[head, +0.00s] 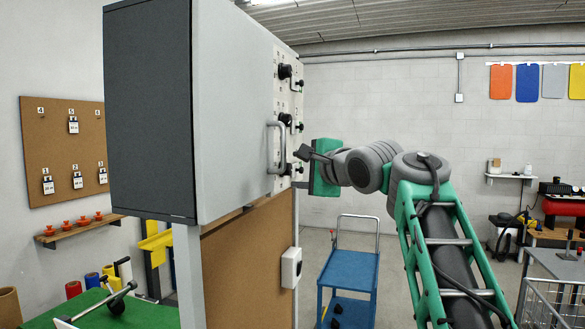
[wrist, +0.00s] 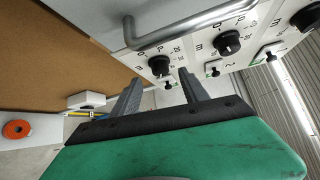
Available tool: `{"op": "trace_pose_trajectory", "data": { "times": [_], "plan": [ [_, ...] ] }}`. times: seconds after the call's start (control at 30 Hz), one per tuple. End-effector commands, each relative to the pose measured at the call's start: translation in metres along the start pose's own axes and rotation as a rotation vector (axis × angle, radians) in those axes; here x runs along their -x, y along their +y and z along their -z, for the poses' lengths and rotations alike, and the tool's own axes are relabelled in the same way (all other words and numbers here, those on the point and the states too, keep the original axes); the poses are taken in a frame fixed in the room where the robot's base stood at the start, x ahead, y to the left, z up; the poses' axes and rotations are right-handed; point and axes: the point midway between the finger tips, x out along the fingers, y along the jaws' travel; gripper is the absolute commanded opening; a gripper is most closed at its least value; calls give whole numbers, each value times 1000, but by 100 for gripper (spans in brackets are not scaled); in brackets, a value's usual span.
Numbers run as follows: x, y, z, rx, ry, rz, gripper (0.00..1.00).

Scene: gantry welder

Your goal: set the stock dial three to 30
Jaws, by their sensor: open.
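The stock dials are black round knobs on the white panel (wrist: 195,52) of the tall grey cabinet. The lowest dial (wrist: 160,65) shows just beyond and between my fingertips in the wrist view. A middle dial (wrist: 228,42) and a top dial (wrist: 305,17) sit further right. In the head view the top dial (head: 285,71) and middle dial (head: 285,118) show on the panel edge-on. I cannot read which dial is three or its setting. My gripper (wrist: 157,78) is open and empty, with fingers pointing at the panel; I see no contact.
A metal bar handle (wrist: 190,24) runs beside the dials; it also shows in the head view (head: 281,147). Small black switches (wrist: 213,71) line the panel beside the dials. A blue cart (head: 348,270) stands below, behind the cabinet. A white box (head: 291,267) is fixed lower down.

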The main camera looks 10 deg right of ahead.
Motion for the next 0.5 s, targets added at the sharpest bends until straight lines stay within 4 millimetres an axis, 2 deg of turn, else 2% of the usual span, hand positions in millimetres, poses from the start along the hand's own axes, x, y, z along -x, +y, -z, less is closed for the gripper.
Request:
{"op": "trace_pose_trajectory", "data": {
  "times": [0.1, 0.2, 0.3, 0.5],
  "plan": [
    [-24, -2, -1, 0, -2, -2, 52],
    [-38, -3, -1, 2, -1, 0, 52],
    [-46, -1, 0, 2, 0, 0, 52],
    [-47, 0, 0, 3, 1, 1, 52]
  ]
}}
